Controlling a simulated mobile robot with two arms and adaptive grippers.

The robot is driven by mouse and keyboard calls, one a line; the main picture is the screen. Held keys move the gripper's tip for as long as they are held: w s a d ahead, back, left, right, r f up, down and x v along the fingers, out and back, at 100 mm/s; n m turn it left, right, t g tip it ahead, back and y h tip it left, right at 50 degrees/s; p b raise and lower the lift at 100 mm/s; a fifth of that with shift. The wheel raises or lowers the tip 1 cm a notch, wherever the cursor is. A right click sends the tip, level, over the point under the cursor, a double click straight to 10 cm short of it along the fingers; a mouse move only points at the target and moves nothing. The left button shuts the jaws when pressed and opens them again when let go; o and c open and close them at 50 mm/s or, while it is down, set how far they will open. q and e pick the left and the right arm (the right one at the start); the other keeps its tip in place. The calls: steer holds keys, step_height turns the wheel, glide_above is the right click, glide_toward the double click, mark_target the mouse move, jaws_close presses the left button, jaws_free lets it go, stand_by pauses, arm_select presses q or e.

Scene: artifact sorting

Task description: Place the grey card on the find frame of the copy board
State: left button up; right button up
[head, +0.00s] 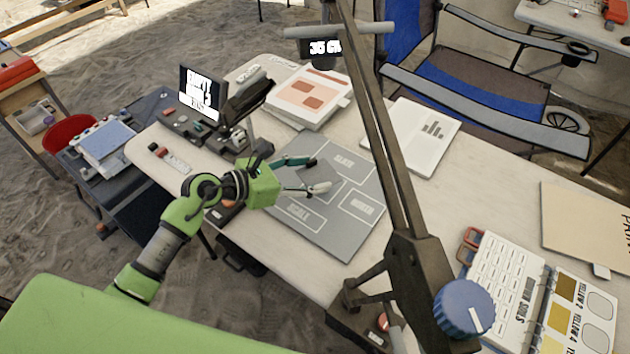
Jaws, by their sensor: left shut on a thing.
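The copy board (336,238) is a flat grey panel on the table, with outlined, labelled frames near its edges. My left gripper (320,174) is over its middle, with one finger on each side of a darker grey square patch. I take this patch to be the grey card (324,175), and the gripper is shut on it. The card is close over the board's central area, where the find frame seems to be. I cannot tell whether it touches the board. The fingers cover part of it. My right gripper is not in view.
The copy stand's dark column (385,130) rises in front of the board's right side, with a blue knob (464,308) at its base. A white booklet (424,135) and an orange-printed folder (308,95) lie behind. A ring binder (505,285) lies at the right.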

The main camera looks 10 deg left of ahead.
mark_target(308, 176)
arm_select(q)
steer(key=w+f, duration=0.2)
steer(key=f, duration=0.1)
steer(key=shift+w+d+f, duration=0.1)
steer(key=shift+w+d, duration=0.25)
steer(key=shift+f, duration=1.55)
steer(key=shift+f, duration=0.15)
steer(key=o, duration=0.9)
